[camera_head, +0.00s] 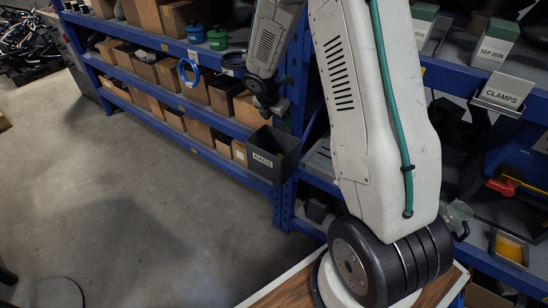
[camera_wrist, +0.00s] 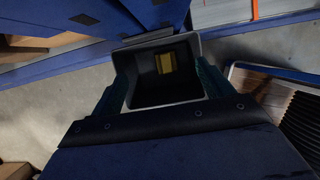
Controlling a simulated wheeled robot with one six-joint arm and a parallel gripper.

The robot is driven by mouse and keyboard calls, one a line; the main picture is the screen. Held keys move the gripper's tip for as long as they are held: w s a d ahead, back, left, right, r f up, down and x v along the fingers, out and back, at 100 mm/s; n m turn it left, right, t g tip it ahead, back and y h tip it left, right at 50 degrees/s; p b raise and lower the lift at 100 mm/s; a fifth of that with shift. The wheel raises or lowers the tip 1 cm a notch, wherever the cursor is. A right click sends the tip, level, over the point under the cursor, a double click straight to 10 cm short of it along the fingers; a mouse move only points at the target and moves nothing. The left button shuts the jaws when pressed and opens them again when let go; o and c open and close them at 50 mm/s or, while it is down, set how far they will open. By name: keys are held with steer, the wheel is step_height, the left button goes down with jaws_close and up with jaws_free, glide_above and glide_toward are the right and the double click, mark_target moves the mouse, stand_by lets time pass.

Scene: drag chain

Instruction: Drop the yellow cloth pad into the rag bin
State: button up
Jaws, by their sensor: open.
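The rag bin (camera_head: 272,152) is a dark open box labelled RAGS at the front of the blue shelf in the head view. My gripper (camera_head: 268,108) is above it, pointing down. In the wrist view, my gripper (camera_wrist: 163,72) is open, with one finger on each side of the bin's mouth as seen from above. A small yellow pad (camera_wrist: 166,62) shows inside the outline of the bin (camera_wrist: 162,96), apart from both fingers. Whether it rests on the bin's floor or is still falling cannot be told. The head view does not show inside the bin.
A grey tray (camera_head: 510,246) with a yellow surface inside sits on the right shelf, near a CLAMPS sign (camera_head: 505,94). Cardboard boxes (camera_head: 224,95) line the blue shelves at left. A wood-topped surface (camera_head: 290,290) is below my arm.

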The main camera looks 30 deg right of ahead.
steer(key=v, duration=0.5)
stand_by(0.4)
steer(key=s+a+r+m+y, duration=0.1)
steer(key=s+a+r+m, duration=0.4)
steer(key=s, duration=0.6)
steer(key=s+a+r+m+y, duration=0.1)
steer(key=s+a+r+m, duration=0.5)
steer(key=s, duration=0.5)
steer(key=s+a+r+m+y, duration=0.2)
steer(key=s+a+r+m, duration=0.3)
steer(key=s+r+m, duration=0.4)
steer(key=s+m, duration=0.2)
steer(key=s, duration=0.1)
steer(key=shift+a, duration=0.2)
